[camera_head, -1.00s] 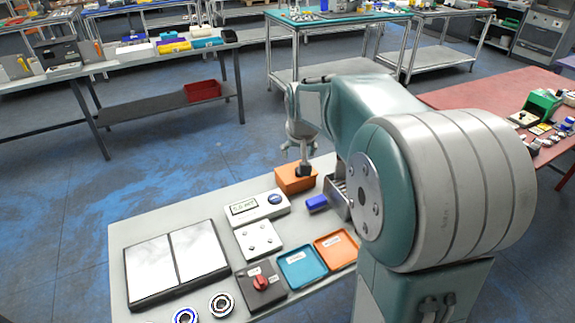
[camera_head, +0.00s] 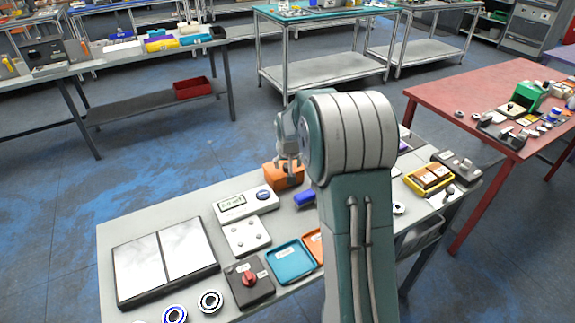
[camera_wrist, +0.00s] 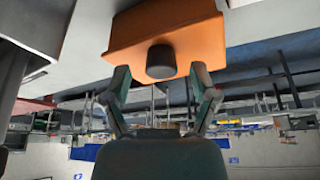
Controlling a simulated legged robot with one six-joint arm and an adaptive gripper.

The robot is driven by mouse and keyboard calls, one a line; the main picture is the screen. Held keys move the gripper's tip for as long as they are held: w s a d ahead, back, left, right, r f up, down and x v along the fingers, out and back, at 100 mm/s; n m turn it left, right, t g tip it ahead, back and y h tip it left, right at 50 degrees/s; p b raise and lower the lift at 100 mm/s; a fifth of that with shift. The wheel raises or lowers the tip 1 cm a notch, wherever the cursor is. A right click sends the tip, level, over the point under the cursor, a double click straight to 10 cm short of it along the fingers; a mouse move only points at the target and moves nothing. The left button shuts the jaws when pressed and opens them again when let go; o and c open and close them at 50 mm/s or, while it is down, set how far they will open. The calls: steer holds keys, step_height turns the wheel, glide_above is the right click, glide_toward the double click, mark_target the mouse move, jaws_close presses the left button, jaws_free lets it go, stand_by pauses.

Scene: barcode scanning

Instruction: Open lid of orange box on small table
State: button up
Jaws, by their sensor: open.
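The orange box (camera_head: 283,175) stands at the far edge of the small table (camera_head: 175,212), partly hidden by my arm in the head view. In the wrist view the orange box (camera_wrist: 165,32) fills the upper middle, with a dark round knob (camera_wrist: 161,62) on the face towards me. My gripper (camera_wrist: 161,80) is open, one finger on each side of the knob. I see no clear contact between the fingers and the knob. In the head view my gripper is small and close to the box; its fingers are hard to make out.
A black-framed double panel (camera_head: 165,262) lies at left. A yellow tray (camera_head: 430,178) is at right.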

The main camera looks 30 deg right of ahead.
steer(key=shift+w+f, duration=0.15)
steer(key=shift+f, duration=0.2)
steer(key=shift+a, duration=0.1)
steer(key=c, duration=0.3)
jaws_close()
